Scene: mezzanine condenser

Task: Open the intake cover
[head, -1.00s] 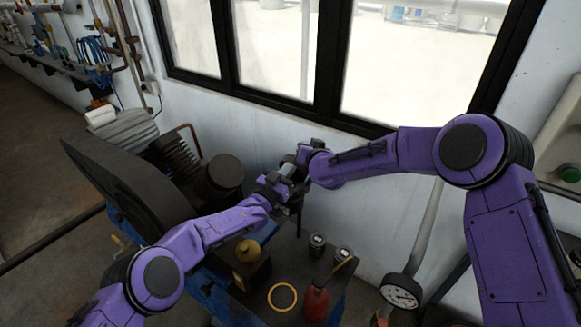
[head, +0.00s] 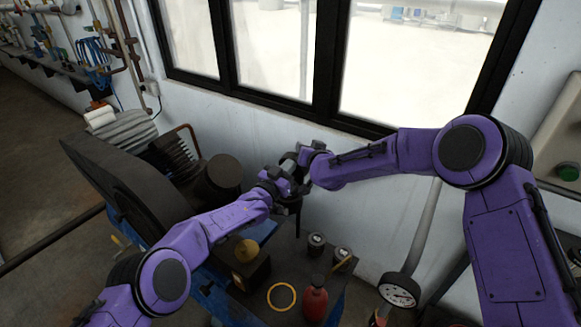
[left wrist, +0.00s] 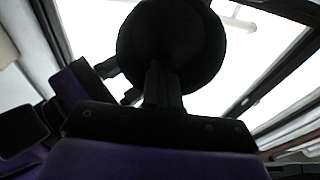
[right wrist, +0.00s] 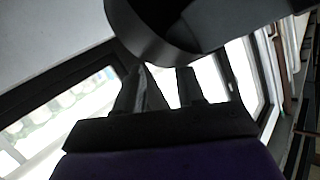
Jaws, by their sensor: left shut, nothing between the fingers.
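A dark round part (left wrist: 172,45), apparently the intake with its cover, fills the upper middle of the left wrist view. My left gripper (head: 284,176) is shut with its fingertips at the lower edge of this part; contact cannot be made out. In the right wrist view a dark rounded body (right wrist: 180,25) lies just beyond my right gripper (right wrist: 167,75), whose fingers stand apart with light between them. In the head view my right gripper also shows (head: 303,160). Both grippers largely hide the intake there, so the cover's angle cannot be told.
A compressor with a dark flywheel guard (head: 130,185) and cylinder (head: 222,177) stands left. The bench (head: 265,284) below holds a brass-topped block (head: 248,262), yellow ring (head: 281,297), red bottle (head: 314,303) and small canisters (head: 317,243). A gauge (head: 399,290) stands right; windows are behind.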

